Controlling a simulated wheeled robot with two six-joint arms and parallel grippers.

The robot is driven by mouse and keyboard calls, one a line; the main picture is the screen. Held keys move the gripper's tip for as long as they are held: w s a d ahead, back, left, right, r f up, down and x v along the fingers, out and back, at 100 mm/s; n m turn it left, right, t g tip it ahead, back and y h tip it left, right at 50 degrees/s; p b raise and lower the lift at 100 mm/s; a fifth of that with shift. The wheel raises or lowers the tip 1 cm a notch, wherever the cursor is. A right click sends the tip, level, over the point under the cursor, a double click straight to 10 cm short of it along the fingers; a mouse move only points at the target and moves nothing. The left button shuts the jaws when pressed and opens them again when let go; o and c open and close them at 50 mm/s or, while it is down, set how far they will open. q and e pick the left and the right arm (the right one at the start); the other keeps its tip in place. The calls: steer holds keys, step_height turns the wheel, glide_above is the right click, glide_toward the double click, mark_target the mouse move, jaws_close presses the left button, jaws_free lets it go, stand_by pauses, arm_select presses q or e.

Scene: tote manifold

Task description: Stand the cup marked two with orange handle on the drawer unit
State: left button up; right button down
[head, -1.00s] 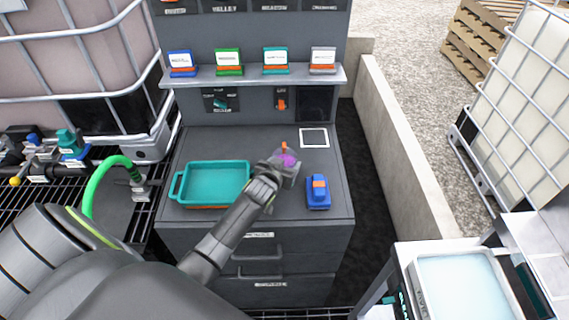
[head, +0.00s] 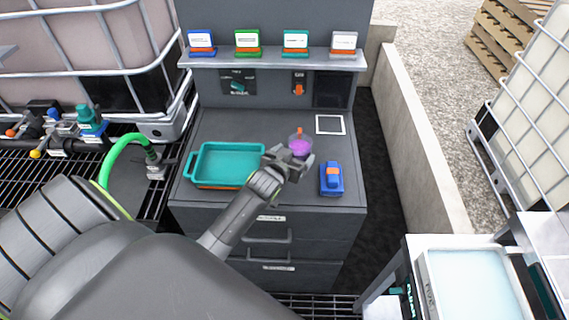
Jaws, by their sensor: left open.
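A small clear cup with purple contents and an orange handle (head: 300,146) is on or just above the top of the grey drawer unit (head: 235,126). I cannot tell whether its base touches the surface, and its marking is too small to read. My left gripper (head: 291,160) is open right at the cup, its fingers in front of and beside it, hiding its lower part. My right gripper is not in view.
A teal tray (head: 228,180) stands left of the cup, and a blue block with an orange band (head: 332,180) to its right. A white-framed square (head: 330,124) lies behind. A shelf (head: 275,60) with several coloured card holders runs above the back.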

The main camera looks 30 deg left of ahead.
arm_select(q)
steer(key=v, duration=0.7)
steer(key=shift+b, duration=0.35)
